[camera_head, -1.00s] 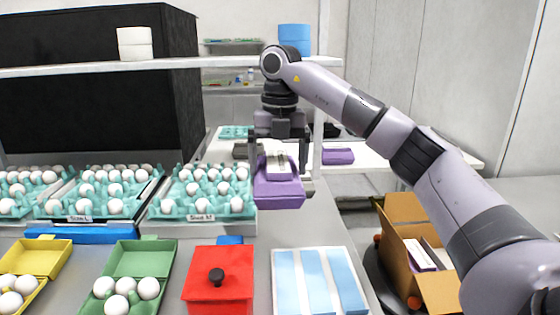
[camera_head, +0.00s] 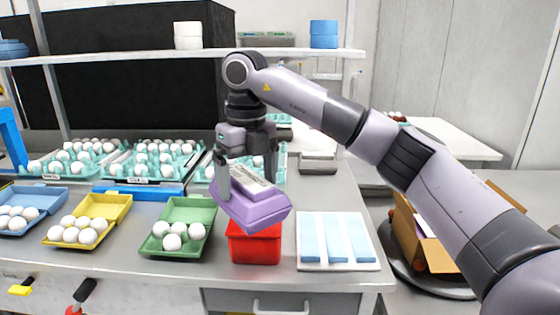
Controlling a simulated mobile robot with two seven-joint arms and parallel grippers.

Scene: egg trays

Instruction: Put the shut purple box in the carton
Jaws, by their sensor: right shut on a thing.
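My right gripper (camera_head: 246,178) is shut on the purple box (camera_head: 255,209), whose lid is closed and carries a pale label on top. It holds the box tilted, in the air above and in front of the red box (camera_head: 255,248), which it partly covers. The open brown cardboard carton (camera_head: 439,257) stands at the right on a dark round stand, well apart from the held box. My right forearm crosses in front of part of it, and a white and purple item shows inside. My left gripper is not in view.
Open blue, yellow (camera_head: 104,205) and green (camera_head: 187,210) boxes with eggs stand along the counter's front. Teal egg trays (camera_head: 155,160) lie behind them. A white board with blue strips (camera_head: 337,264) lies right of the red box. A shelf (camera_head: 300,54) spans the back.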

